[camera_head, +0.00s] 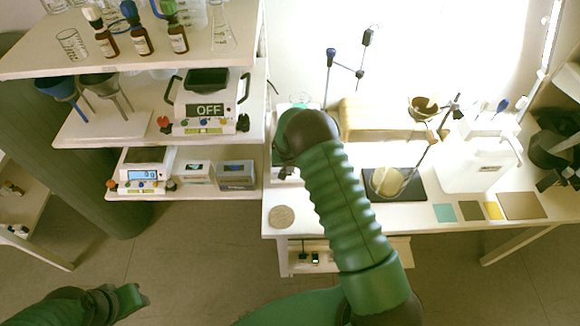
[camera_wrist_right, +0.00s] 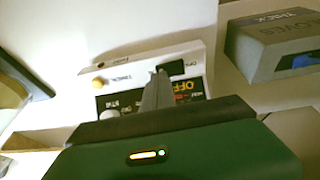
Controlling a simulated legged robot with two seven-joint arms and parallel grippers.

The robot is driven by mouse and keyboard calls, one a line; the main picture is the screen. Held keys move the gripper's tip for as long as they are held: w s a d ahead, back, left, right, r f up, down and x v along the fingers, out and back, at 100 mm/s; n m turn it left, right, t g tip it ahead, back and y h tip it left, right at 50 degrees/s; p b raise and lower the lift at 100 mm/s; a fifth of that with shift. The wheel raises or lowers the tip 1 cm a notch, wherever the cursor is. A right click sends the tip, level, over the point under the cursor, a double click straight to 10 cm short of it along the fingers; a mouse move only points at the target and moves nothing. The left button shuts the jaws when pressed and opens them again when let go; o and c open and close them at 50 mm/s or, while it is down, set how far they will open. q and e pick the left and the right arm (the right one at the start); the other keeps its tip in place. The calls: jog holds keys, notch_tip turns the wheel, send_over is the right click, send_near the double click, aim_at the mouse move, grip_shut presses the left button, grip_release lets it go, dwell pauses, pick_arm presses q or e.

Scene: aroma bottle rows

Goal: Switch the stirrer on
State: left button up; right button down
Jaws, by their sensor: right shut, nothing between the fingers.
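The stirrer (camera_wrist_right: 196,62) shows in the right wrist view as a white control panel with a dark display reading OFF in orange. A yellow knob, a pale knob and a small dark switch area are on its face. My right gripper (camera_wrist_right: 161,75) is shut and empty, its fingertips in front of the panel near the dark switch area. I cannot tell whether they touch it. In the head view, my right arm covers most of the white device at the table's left end and hides the gripper. Part of my left arm, perhaps its gripper (camera_head: 132,299), shows at the lower left.
A grey box (camera_wrist_right: 275,45) stands right of the panel. In the head view, a shelf device (camera_head: 207,111) also reads OFF.

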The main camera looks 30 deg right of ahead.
jog(key=shift+f, duration=0.1)
jog(key=shift+s+f, duration=0.1)
jog(key=shift+f, duration=0.1)
jog(key=shift+a+r, duration=0.1)
jog(key=shift+a, duration=0.1)
jog(key=shift+d, duration=0.1)
jog(key=shift+y, duration=0.3)
